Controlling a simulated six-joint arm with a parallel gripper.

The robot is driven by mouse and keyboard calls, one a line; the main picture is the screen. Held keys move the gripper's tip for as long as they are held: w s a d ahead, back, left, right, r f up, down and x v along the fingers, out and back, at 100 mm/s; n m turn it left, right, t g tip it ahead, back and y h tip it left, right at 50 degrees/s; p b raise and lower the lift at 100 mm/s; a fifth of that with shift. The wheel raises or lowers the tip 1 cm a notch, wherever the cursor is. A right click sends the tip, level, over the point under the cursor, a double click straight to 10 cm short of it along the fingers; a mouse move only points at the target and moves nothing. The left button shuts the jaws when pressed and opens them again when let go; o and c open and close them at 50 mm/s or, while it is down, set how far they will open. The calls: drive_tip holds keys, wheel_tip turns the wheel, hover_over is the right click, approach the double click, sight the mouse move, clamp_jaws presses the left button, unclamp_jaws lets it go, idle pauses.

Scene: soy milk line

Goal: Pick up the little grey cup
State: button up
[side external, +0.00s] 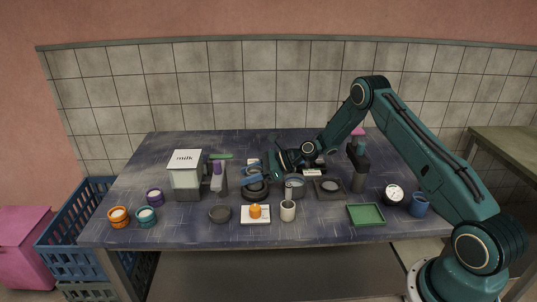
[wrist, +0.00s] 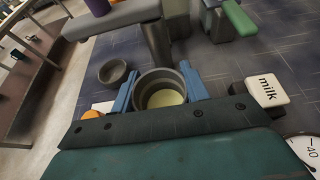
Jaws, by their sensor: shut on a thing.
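The little grey cup (wrist: 160,92) is round and dark grey, with a pale yellowish inside, and is seen from above in the wrist view. My gripper (wrist: 162,90) has one blue finger on each side of it and is shut on it. In the side view my gripper (side external: 254,174) reaches in from the right, its blue fingers at a dark round shape near the middle of the table. The fingers partly hide the cup there. I cannot tell whether its base touches the table.
An orange item (side external: 255,211) on a white card (side external: 247,221), a grey bowl (side external: 220,214) and a pale-filled cup (side external: 288,211) stand in front. A milk container (side external: 186,180) is to the left, a grey pot (side external: 294,188) close on the right. A green tray (side external: 366,214) lies further right.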

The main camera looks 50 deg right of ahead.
wheel_tip(320, 180, up, 19)
idle(0.5)
idle(0.5)
drive_tip(key=s+d+f, duration=1)
drive_tip(key=s, duration=0.2)
drive_tip(key=shift+s+d, duration=0.25)
drive_tip(key=shift+d, duration=0.05)
drive_tip(key=shift+f+g, duration=0.15)
drive_tip(key=shift+g, duration=0.15)
